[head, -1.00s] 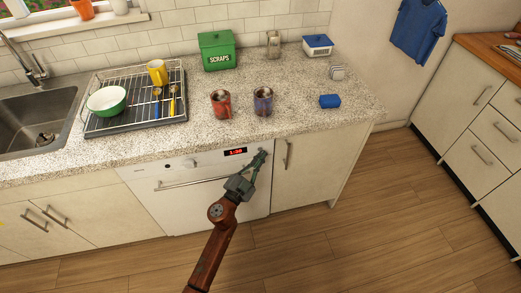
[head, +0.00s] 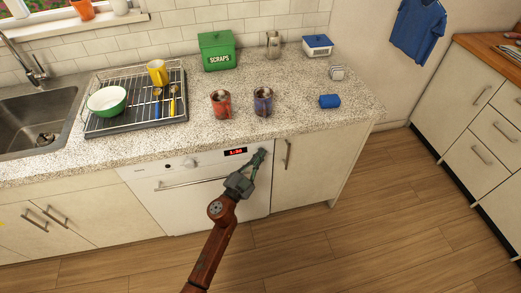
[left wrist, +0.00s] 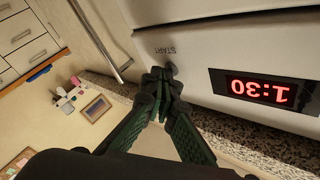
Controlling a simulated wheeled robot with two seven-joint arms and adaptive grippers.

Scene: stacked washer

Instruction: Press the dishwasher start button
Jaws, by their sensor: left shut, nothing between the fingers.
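The white dishwasher (head: 190,200) is built in under the counter, with its door closed. Its red display (head: 235,152) reads 1:30 and shows upside down in the left wrist view (left wrist: 258,90). The START label (left wrist: 166,50) is on the panel beside the display. My left gripper (head: 262,153) is shut and empty at the right end of the panel. In the left wrist view its fingertips (left wrist: 161,76) are right by the START label and overlap a small dark button (left wrist: 172,68), mostly hidden. I cannot tell whether they touch it. My right gripper is not in view.
A cabinet handle (head: 287,154) stands out just right of my left gripper. The dishwasher handle (head: 190,183) runs below the panel. The floor in front is clear.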

